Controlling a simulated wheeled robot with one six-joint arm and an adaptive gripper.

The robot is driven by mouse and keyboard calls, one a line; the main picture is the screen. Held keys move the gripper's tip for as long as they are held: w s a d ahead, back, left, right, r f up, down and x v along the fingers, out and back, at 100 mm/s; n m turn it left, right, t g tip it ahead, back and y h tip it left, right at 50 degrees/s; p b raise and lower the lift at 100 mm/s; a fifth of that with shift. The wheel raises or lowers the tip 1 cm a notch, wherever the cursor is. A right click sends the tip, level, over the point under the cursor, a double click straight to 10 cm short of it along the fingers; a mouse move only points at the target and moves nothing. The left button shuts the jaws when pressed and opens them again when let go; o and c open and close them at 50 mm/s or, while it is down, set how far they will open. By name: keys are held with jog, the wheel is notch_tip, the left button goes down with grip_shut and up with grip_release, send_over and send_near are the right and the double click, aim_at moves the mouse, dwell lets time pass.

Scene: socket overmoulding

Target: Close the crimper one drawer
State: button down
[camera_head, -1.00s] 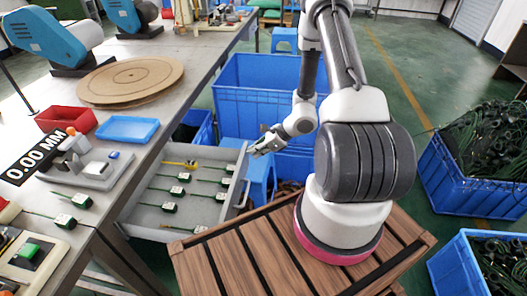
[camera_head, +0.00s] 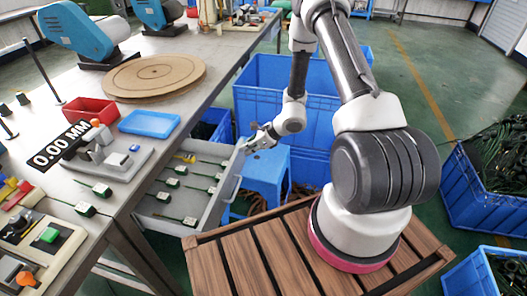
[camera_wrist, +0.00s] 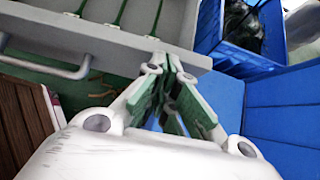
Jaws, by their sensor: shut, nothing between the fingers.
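The crimper one drawer is a grey drawer (camera_head: 222,205) under the workbench, partly pulled out at the left in the head view. Several green parts with thin stems lie inside it. In the wrist view the drawer front (camera_wrist: 110,42) crosses the top, with its bar handle (camera_wrist: 50,65) at the left. My gripper (camera_head: 249,143) is shut and empty at the drawer's far front corner. In the wrist view its fingertips (camera_wrist: 165,62) are at the drawer front, right of the handle. I cannot tell whether they touch it.
The workbench (camera_head: 212,92) stands above the drawer at the left. A blue stool (camera_head: 265,175) and large blue crates (camera_head: 285,85) stand just beyond my gripper. A slatted wooden platform (camera_head: 255,250) is below my arm.

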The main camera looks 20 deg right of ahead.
jog(key=w+a, duration=1)
jog(key=a, duration=0.4)
jog(key=shift+w+a, duration=0.35)
jog(key=shift+a, duration=0.05)
